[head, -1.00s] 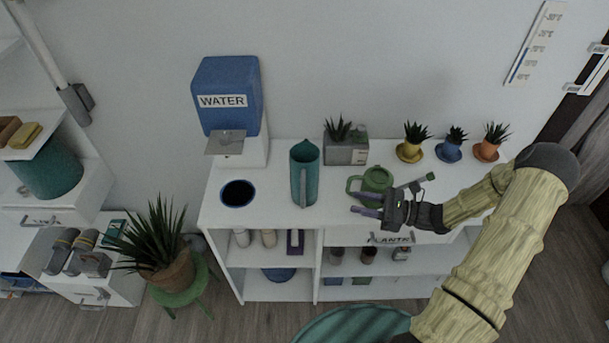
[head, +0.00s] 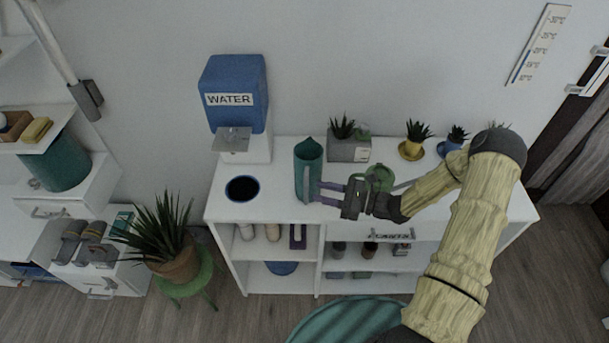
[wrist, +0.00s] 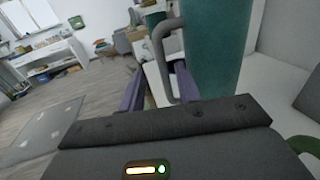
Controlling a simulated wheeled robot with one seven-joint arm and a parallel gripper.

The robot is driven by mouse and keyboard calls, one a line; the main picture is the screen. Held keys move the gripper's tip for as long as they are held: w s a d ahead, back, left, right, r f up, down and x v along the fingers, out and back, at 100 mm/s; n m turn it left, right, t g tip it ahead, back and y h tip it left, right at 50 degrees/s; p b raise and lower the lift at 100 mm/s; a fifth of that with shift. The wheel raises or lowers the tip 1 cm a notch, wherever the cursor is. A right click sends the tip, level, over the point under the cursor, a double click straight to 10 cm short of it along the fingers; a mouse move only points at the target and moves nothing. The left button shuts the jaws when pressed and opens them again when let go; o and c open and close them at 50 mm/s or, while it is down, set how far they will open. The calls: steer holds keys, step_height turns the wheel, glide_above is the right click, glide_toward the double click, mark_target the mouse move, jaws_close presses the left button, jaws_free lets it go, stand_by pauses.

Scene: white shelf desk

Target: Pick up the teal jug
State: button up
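The teal jug (head: 307,160) stands upright on the white shelf desk (head: 285,207), right of the water dispenser. In the wrist view the jug (wrist: 215,45) fills the upper right, with its grey handle (wrist: 163,60) on the near side. My gripper (head: 329,193) is at the jug's handle side, low on the jug. In the wrist view its two purple fingers are apart, and the handle shows between them (wrist: 158,88). I cannot tell whether the fingers touch the handle.
A green watering can (head: 380,177) is just behind my gripper, partly hidden. A grey planter (head: 349,150) stands behind the jug. The blue water dispenser (head: 234,92) and a dark blue round bowl (head: 242,188) are to the left. Small potted plants (head: 411,149) line the back right.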

mark_target(306, 186)
steer(key=shift+w+a, duration=0.1)
steer(key=shift+a, duration=0.25)
steer(key=shift+d, duration=0.15)
steer(key=p+x, duration=0.2)
steer(key=x, duration=0.3)
steer(key=shift+w, duration=0.15)
steer(key=shift+w, duration=0.15)
